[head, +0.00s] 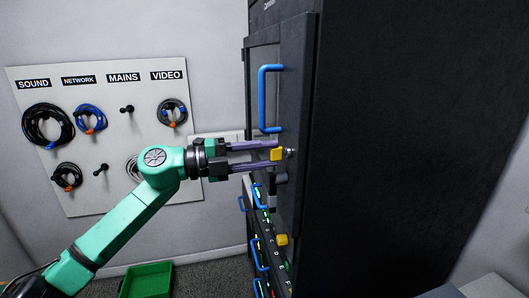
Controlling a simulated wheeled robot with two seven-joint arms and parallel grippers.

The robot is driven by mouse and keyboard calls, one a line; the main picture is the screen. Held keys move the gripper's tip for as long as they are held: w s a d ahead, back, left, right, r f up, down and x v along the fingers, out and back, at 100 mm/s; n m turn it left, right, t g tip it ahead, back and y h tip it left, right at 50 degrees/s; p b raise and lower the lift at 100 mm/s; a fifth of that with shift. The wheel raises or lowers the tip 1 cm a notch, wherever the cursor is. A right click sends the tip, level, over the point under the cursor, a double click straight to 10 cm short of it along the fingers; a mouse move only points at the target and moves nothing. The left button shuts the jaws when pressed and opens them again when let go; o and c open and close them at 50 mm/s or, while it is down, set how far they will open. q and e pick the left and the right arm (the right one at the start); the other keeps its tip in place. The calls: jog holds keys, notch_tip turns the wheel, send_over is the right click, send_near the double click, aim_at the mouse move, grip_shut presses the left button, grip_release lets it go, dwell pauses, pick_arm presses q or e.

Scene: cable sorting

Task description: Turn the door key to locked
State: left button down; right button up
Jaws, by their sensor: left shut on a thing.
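A yellow door key (277,154) sits in a lock on the dark door (292,110) of a tall black cabinet. My left gripper (275,149) reaches in from the left, with its two purple-grey fingers on the key's head. It is shut on the key. The key's shaft enters a small silver lock (290,152); the fingers partly hide the key, and its exact turn angle is hard to tell. A blue handle (264,98) is on the door above the key. My right gripper is not in view.
A white wall board (90,140) with labelled hooks holds coiled cables behind my arm. Below the door are lower cabinet parts with blue handles (260,255) and another yellow piece (282,240). A green crate (147,280) stands on the floor.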

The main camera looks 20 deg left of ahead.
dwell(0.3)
pick_arm(q)
jog(key=shift+c, duration=2.4)
grip_release()
jog(key=shift+a, duration=0.1)
jog(key=shift+s+a+f+b, duration=0.1)
jog(key=shift+a+f+b, duration=0.1)
jog(key=shift+b, duration=0.2)
jog(key=b+v, duration=0.9)
jog(key=v, duration=0.5)
jog(key=shift+r, duration=0.2)
